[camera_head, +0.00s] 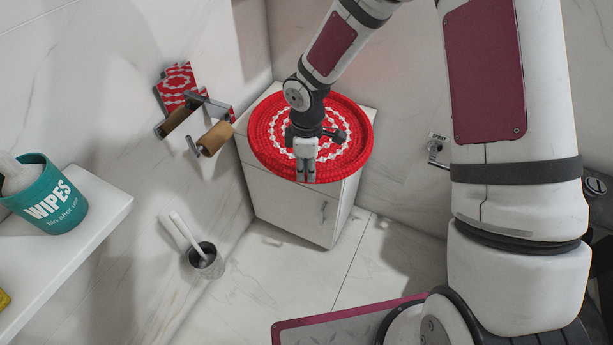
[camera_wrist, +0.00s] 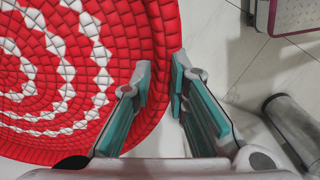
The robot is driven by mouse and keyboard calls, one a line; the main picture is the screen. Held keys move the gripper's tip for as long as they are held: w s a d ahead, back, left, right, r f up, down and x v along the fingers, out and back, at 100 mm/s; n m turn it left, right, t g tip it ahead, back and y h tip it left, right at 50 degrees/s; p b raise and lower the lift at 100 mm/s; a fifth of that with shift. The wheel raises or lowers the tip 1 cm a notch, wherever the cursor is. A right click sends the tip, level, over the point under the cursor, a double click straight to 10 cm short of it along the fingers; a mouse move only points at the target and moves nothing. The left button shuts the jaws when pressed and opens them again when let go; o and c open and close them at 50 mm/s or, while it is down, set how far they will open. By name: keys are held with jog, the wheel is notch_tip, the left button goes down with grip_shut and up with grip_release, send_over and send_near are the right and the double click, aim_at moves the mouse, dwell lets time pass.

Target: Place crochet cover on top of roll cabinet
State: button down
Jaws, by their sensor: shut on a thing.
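The crochet cover (camera_head: 353,117) is a round red mat with white rings. In the head view it lies over the top of the white roll cabinet (camera_head: 322,208) and sticks out past its edges. It looks about level; I cannot tell whether it rests fully on the cabinet top. My gripper (camera_head: 306,177) is at the cover's near edge, shut on its rim. In the wrist view the cover (camera_wrist: 70,75) fills the left side, with its rim by the teal-padded fingers of my gripper (camera_wrist: 160,90). Most of the cabinet top is hidden under the cover.
A grey cup with a brush (camera_head: 205,261) is lower left. A white shelf (camera_head: 75,240) holds a teal wipes tub (camera_head: 48,205). Floor in front is clear.

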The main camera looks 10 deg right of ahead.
notch_tip(320, 180, down, 3)
jog(key=shift+f+b, duration=0.1)
jog(key=shift+b, duration=0.35)
jog(key=c, duration=1.6)
grip_release()
jog(key=shift+o, duration=0.2)
